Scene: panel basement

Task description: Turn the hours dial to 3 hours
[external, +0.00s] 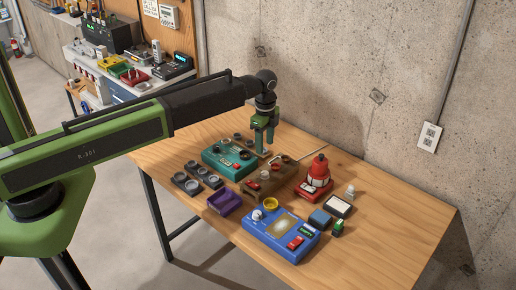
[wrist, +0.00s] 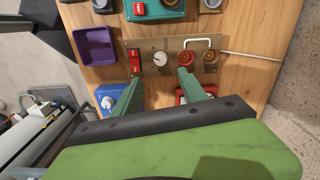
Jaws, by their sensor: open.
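My gripper (external: 264,152) points down, open and empty, over the back edge of a brown board. In the wrist view its two green fingers (wrist: 160,76) stand apart, with a round white dial (wrist: 159,58) just beyond and between their tips. This dial has a small dark mark; no hour numbers are readable, so I cannot tell its setting or whether it is the hours dial. It sits on the brown board (wrist: 147,45) beside a red switch (wrist: 134,61). A blue box (external: 262,236) also carries a white knob (external: 257,215).
The board also holds a pale handle (wrist: 203,41) and red round knobs (wrist: 193,58). A teal box (external: 222,163), a purple tray (external: 224,204) and a red device (external: 316,178) stand close around it. The table's right end is clear.

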